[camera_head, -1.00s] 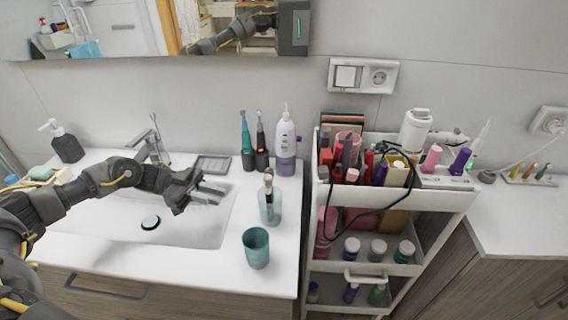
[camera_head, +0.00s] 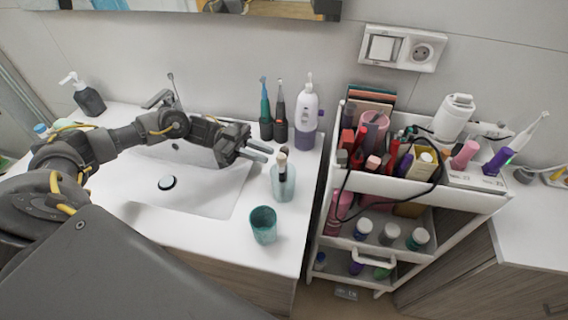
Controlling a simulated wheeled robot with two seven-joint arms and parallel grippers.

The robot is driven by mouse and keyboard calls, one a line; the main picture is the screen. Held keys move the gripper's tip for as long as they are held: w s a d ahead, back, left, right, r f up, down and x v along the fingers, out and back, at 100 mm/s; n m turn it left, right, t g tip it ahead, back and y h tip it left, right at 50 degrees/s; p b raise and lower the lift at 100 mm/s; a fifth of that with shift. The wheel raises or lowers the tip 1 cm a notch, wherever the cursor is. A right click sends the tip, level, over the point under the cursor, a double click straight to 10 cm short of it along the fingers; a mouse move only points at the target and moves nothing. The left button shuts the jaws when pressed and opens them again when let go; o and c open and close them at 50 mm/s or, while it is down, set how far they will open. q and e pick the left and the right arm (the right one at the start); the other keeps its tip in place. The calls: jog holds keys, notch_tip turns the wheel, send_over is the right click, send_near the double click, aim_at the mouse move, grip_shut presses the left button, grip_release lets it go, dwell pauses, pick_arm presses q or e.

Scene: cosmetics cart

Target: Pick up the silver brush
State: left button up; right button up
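A makeup brush (camera_head: 282,161) with a dark and pale tip stands upright in a clear bluish glass (camera_head: 283,184) on the sink counter. Its lower part is only dimly visible through the glass, and I cannot clearly make out a silver colour. My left gripper (camera_head: 268,154) reaches in from the left above the basin's right rim. Its two fingers are apart, nothing shows between them, and their tips point at the brush from just left of it. I cannot tell whether they touch it. My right gripper is not in view.
A teal cup (camera_head: 263,225) stands in front of the glass. Two electric toothbrushes (camera_head: 280,113) and a white-purple bottle (camera_head: 307,116) stand behind it. A white cart (camera_head: 471,198) full of cosmetics is on the right, with a dark cable looping over its front. A faucet (camera_head: 172,95) stands behind the basin.

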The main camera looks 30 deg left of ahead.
pick_arm(q)
jog(key=d+p, duration=0.3)
jog(key=d, duration=0.2)
jog(key=shift+d+f, duration=0.1)
jog(key=shift+d, duration=0.05)
grip_shut()
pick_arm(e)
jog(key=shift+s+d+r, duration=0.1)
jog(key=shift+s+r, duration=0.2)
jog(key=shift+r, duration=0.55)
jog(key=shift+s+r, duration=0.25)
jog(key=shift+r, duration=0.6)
